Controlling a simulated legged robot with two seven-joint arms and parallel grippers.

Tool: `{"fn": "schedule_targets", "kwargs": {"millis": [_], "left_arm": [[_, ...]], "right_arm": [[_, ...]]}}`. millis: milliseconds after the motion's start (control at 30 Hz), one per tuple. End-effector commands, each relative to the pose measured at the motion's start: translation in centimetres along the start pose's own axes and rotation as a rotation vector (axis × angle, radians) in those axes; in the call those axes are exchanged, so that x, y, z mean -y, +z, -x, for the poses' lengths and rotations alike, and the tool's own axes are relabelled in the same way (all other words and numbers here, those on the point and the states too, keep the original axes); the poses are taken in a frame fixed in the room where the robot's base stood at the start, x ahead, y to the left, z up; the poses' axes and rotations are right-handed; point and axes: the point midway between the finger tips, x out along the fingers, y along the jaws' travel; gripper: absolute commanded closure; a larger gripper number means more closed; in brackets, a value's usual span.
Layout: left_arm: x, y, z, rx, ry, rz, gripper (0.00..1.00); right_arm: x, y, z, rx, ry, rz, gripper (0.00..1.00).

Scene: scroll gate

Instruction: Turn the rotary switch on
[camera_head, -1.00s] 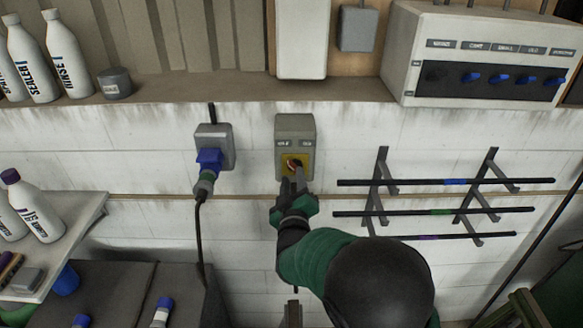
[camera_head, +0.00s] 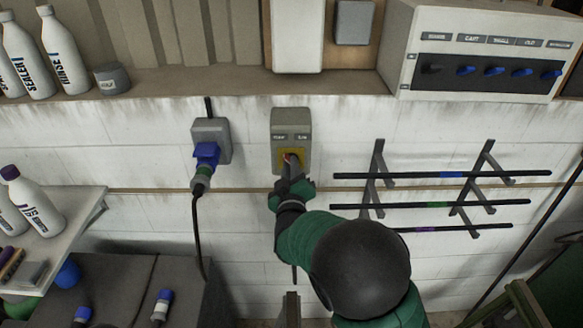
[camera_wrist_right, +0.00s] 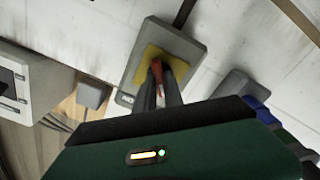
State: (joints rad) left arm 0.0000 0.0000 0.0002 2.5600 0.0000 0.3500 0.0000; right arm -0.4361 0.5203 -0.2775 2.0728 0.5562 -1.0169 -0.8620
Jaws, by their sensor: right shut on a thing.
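The rotary switch is a grey wall box (camera_head: 291,122) with a yellow plate and a red knob (camera_head: 287,158). It is mounted on the white wall in the middle of the head view. My right gripper (camera_head: 289,170) reaches up to the knob and is shut on it. The right wrist view shows the grey box (camera_wrist_right: 190,48), its yellow plate (camera_wrist_right: 181,70) and the red knob (camera_wrist_right: 157,73) between my dark fingers (camera_wrist_right: 160,90). The fingers hide much of the knob, so its exact angle is hard to tell. My left gripper is not in view.
A grey socket with a blue plug (camera_head: 207,153) and hanging cable is left of the switch. A rack with dark rods (camera_head: 440,175) is on the wall to the right. A shelf (camera_head: 180,90) runs above; a control box (camera_head: 480,60) stands upper right.

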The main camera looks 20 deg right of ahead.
Motion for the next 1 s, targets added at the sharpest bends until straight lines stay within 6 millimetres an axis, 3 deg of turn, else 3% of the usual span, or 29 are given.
{"fn": "schedule_targets", "kwargs": {"millis": [467,1000], "left_arm": [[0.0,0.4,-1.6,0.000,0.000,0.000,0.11],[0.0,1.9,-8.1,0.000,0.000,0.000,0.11]], "right_arm": [[0.5,0.8,0.1,0.010,-0.005,-0.084,1.00],[0.7,1.2,0.1,0.013,-0.003,-0.542,1.00]]}}
